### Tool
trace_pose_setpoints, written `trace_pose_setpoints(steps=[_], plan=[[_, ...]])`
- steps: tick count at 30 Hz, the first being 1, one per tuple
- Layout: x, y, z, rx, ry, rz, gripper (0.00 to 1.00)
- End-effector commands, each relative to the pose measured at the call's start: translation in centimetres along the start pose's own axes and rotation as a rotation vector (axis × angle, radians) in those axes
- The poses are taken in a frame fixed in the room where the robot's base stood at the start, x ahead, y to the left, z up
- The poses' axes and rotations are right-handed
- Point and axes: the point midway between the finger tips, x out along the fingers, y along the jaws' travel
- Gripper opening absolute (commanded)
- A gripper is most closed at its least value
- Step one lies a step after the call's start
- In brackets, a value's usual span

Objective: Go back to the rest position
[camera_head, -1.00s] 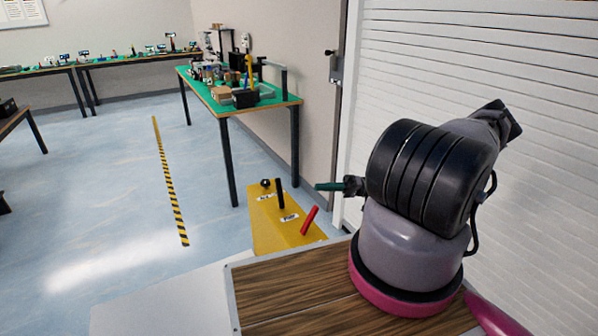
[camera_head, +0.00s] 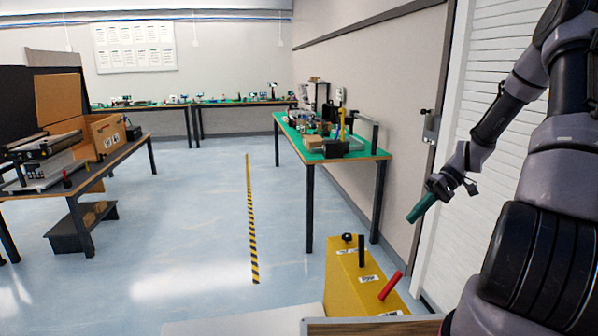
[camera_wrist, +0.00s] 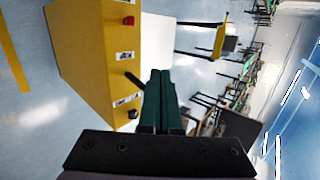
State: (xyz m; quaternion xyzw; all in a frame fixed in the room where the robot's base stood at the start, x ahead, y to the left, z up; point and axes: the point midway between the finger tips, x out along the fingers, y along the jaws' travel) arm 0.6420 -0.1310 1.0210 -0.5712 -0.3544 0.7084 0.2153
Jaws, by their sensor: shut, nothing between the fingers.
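My gripper (camera_head: 420,208) is in the right part of the head view, hanging from my arm, with its green fingers pointing down and to the left. It is in free air above and to the right of the yellow lever box (camera_head: 352,280). In the wrist view, the two green fingers (camera_wrist: 158,85) lie together with nothing between them. The yellow box (camera_wrist: 80,50) shows beyond them at the upper left, apart from the fingers. The box carries a red lever (camera_head: 390,286), a black lever (camera_head: 361,250) and a black knob (camera_head: 347,238).
A green-topped table (camera_head: 375,155) with various items stands behind the yellow box. A dark table (camera_head: 110,160) with a small conveyor (camera_head: 45,150) and a cardboard box (camera_head: 103,133) is at the left. A white slatted shutter (camera_head: 480,200) is close to my arm. The floor between is open.

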Motion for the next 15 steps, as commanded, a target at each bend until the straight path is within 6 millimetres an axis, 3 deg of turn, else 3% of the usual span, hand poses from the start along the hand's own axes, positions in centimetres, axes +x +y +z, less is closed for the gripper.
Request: trace_pose_setpoints(steps=[15], plan=[[-6.4, -12.8, 3.8, 0.161, 0.155, 0.498, 0.0]])
